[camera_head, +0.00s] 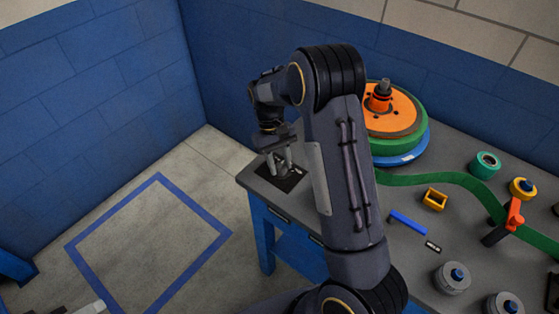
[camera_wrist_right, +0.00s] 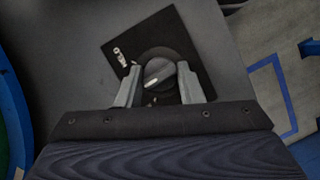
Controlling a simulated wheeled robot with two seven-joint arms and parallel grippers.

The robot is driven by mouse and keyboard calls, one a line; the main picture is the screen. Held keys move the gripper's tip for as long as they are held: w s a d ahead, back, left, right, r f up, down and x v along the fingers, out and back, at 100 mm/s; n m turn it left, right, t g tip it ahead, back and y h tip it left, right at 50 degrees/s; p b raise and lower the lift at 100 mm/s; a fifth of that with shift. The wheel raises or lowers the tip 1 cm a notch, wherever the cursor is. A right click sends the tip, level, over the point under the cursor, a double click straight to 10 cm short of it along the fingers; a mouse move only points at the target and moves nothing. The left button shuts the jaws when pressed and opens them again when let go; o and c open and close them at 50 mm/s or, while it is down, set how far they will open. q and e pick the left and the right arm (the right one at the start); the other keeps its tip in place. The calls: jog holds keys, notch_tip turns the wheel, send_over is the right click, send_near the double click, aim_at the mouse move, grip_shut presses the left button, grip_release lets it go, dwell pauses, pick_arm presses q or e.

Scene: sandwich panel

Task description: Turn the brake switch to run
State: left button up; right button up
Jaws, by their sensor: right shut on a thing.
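The brake switch is a dark round knob (camera_wrist_right: 158,72) with a raised grip bar, mounted on a black square plate (camera_wrist_right: 190,45). The plate (camera_head: 292,181) lies on the left end of the grey bench in the head view. My right gripper (camera_head: 281,163) reaches down over it. In the right wrist view its two grey fingers (camera_wrist_right: 160,84) stand on either side of the knob and are shut on it. Small white marks (camera_wrist_right: 121,57) show on the plate but are too small to read. My left gripper is not identifiable in view.
The grey bench (camera_head: 430,265) holds a stack of orange, green and blue discs (camera_head: 395,135), a green strap (camera_head: 430,180), a yellow block (camera_head: 434,199), a blue-handled tool (camera_head: 408,222) and several rolls. A blue wall stands behind. Floor with a blue taped square (camera_head: 150,250) lies left.

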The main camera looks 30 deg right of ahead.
jog(key=shift+m, duration=0.4)
jog(key=o, duration=1)
jog(key=shift+c, duration=0.2)
jog(key=v, duration=0.8)
jog(key=shift+d, duration=0.15)
